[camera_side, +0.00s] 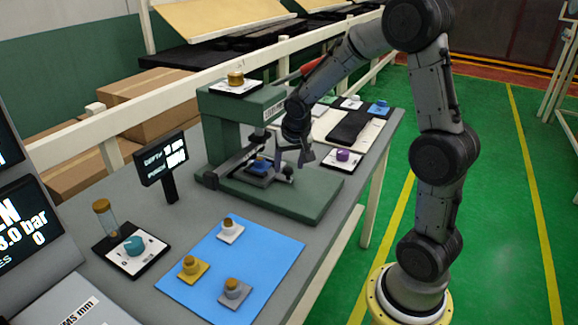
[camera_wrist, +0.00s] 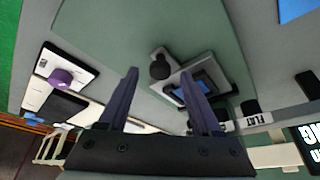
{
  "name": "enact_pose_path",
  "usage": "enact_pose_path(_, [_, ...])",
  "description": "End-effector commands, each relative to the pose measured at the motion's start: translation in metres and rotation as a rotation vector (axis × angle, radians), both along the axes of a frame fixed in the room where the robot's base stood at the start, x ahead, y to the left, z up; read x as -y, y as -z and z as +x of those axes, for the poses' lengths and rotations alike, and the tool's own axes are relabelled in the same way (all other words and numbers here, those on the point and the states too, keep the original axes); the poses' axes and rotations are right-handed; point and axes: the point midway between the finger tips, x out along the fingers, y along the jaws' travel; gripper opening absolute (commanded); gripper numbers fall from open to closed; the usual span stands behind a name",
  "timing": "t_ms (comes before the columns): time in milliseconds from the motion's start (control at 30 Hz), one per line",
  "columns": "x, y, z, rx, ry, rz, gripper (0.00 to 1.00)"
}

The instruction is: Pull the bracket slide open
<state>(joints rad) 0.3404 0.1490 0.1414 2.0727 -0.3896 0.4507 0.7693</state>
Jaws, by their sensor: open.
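The bracket slide (camera_wrist: 222,72) is a grey metal carriage on the green press base (camera_side: 300,200), with a blue part (camera_side: 260,165) seated in it. The blue part also shows in the wrist view (camera_wrist: 206,88). A round black knob (camera_side: 289,172) sticks out at the slide's right end in the side view. My gripper (camera_side: 304,160) is open and empty, just above and beside the knob. In the wrist view the knob (camera_wrist: 160,68) appears in the gap between my fingertips (camera_wrist: 160,78). I see no contact, and the exact height gap cannot be told.
The green press column (camera_side: 228,135) stands behind the slide. A purple knob on a white plate (camera_side: 343,156) lies to the right. A small display (camera_side: 165,160) stands to the left. A blue mat (camera_side: 260,245) with several knobbed pieces lies in front. The base's front right part is clear.

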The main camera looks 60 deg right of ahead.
Motion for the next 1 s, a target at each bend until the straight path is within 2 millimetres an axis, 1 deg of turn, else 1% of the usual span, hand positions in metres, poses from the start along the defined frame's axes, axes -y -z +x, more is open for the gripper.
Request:
enact_pose_path(33, [0.0014,0.0052,0.0008,-0.003,0.0,0.001,0.66])
enact_pose_path(200, [0.0035,0.0121,0.0031,0.0,0.001,0.001,0.66])
enact_pose_path(467, [0.0036,0.0124,0.0036,0.001,0.0,0.001,0.66])
enact_pose_path(500, [0.0036,0.0124,0.0036,0.001,0.0,0.001,0.59])
enact_pose_path(667, [0.0035,0.0122,0.0035,0.001,0.0,0.001,0.3])
enact_pose_path(800, [0.0034,0.0121,0.0035,0.001,0.0,0.001,0.05])
enact_pose_path(833, [0.0034,0.0121,0.0035,0.001,0.0,0.001,0.0])
enact_pose_path(1000, [0.0035,0.012,0.0036,0.001,0.0,0.001,0.0])
